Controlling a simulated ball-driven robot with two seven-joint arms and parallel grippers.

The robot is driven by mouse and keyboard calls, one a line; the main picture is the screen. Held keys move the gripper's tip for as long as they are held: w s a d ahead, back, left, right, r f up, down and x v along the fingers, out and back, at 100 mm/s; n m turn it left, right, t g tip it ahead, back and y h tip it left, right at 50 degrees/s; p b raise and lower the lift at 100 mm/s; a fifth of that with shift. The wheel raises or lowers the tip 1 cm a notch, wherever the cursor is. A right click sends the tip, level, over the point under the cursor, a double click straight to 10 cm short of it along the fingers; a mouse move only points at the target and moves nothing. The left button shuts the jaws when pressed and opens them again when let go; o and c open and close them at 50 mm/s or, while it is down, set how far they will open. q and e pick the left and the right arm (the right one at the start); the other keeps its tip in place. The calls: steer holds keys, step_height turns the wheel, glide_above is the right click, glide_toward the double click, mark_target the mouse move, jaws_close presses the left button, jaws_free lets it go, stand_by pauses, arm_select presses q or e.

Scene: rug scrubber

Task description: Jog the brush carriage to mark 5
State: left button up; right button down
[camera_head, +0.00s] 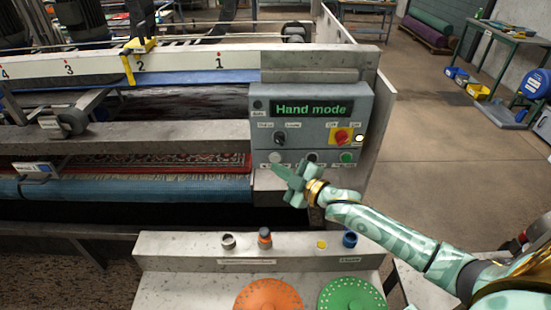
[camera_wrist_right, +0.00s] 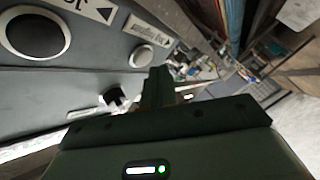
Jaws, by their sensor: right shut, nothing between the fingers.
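The grey control panel (camera_head: 310,125) shows "Hand mode" in green on its display (camera_head: 312,109). Its lower row has a white button (camera_head: 275,157), a black button (camera_head: 312,157) and a green button (camera_head: 347,156). My right gripper (camera_head: 279,171) is shut and empty, its tips just below the white button; I cannot tell whether they touch the panel. In the right wrist view the shut fingers (camera_wrist_right: 157,85) point up near a pale button (camera_wrist_right: 143,56); a large black button (camera_wrist_right: 36,34) with a partly cut-off arrow label lies left. A yellow pointer (camera_head: 128,68) hangs at the scale, slightly left of mark 2. The brush carriage is not clearly distinguishable. My left gripper is out of view.
The panel also has a red knob (camera_head: 341,136) on yellow. A console ledge (camera_head: 190,247) with orange and green discs stands in front. Open floor lies right.

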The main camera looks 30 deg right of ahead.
steer(key=s+p, duration=0.1)
steer(key=s+a+p, duration=0.1)
steer(key=s, duration=0.1)
steer(key=s+a, duration=0.1)
steer(key=shift+s+a+p, duration=0.1)
steer(key=shift+s+p, duration=0.15)
steer(key=shift+p, duration=0.15)
stand_by(1.0)
